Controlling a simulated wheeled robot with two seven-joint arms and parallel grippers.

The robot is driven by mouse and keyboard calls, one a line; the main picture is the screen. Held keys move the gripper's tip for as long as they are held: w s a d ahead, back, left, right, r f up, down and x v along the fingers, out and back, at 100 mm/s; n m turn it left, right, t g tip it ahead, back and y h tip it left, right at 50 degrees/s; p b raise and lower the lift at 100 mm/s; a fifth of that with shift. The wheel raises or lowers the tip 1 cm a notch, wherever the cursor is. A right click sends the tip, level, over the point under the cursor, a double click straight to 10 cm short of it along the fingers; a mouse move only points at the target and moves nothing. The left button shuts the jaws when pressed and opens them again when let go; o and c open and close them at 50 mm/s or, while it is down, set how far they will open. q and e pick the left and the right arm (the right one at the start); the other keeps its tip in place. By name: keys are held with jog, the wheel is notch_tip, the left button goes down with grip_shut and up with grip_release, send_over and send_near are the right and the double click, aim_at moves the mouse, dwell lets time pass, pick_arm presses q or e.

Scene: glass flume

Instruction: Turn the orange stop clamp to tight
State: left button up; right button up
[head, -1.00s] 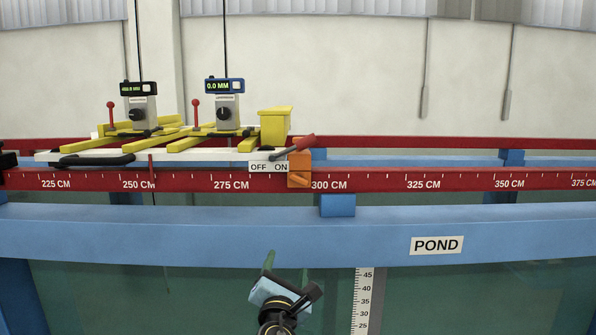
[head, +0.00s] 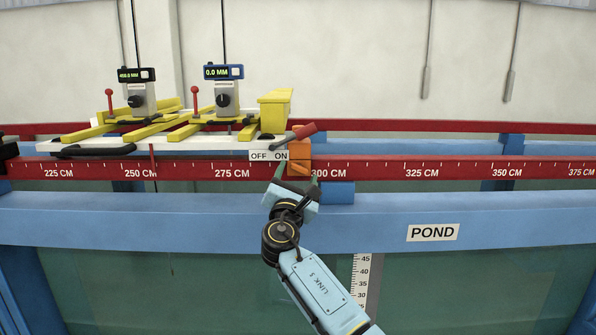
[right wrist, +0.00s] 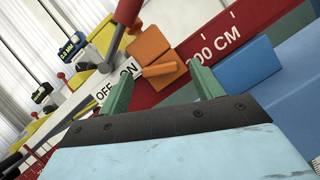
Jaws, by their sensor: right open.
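The orange stop clamp (head: 299,151) sits on the red scale rail (head: 375,169) just left of the 300 CM mark. In the right wrist view the clamp (right wrist: 148,44) shows an orange knob (right wrist: 162,69) sticking out toward me. My right gripper (head: 295,178) is just in front of the clamp and slightly low, its green fingers apart. In the right wrist view the open fingers (right wrist: 160,82) stand either side of the knob's line, with the knob a little beyond the tips; I see no contact. My left gripper is not in view.
A red-handled lever (head: 293,136) and an OFF ON label (head: 269,156) are close by the clamp. A white carriage (head: 190,145) with yellow arms and two gauges stands left. A blue block (head: 338,193) sits below right. The blue beam (head: 520,215) runs in front.

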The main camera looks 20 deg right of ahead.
jog(key=shift+x, duration=0.85)
jog(key=c, duration=1)
jog(key=m+g+b, duration=0.1)
jog(key=m+b, duration=0.1)
jog(key=m+h+b, duration=0.1)
jog(key=m+b, duration=0.1)
jog(key=shift+a+f+m+g+h, duration=0.15)
jog(key=shift+m+g+h, duration=0.15)
jog(key=shift+m+g, duration=0.1)
jog(key=m+g+b, duration=0.1)
jog(key=m+b, duration=0.1)
jog(key=m, duration=0.1)
jog(key=shift+h, duration=0.3)
jog(key=shift+r+m+g+b, duration=0.2)
jog(key=shift+m+g+b, duration=0.3)
jog(key=shift+m, duration=0.7)
jog(key=shift+r+m+g, duration=0.1)
jog(key=shift+m+g, duration=0.4)
jog(key=shift+m, duration=0.4)
jog(key=m+g+y, duration=0.1)
jog(key=m, duration=0.3)
jog(key=shift+r+m+p, duration=0.15)
jog(key=shift+m+p, duration=0.15)
jog(key=shift+p, duration=0.1)
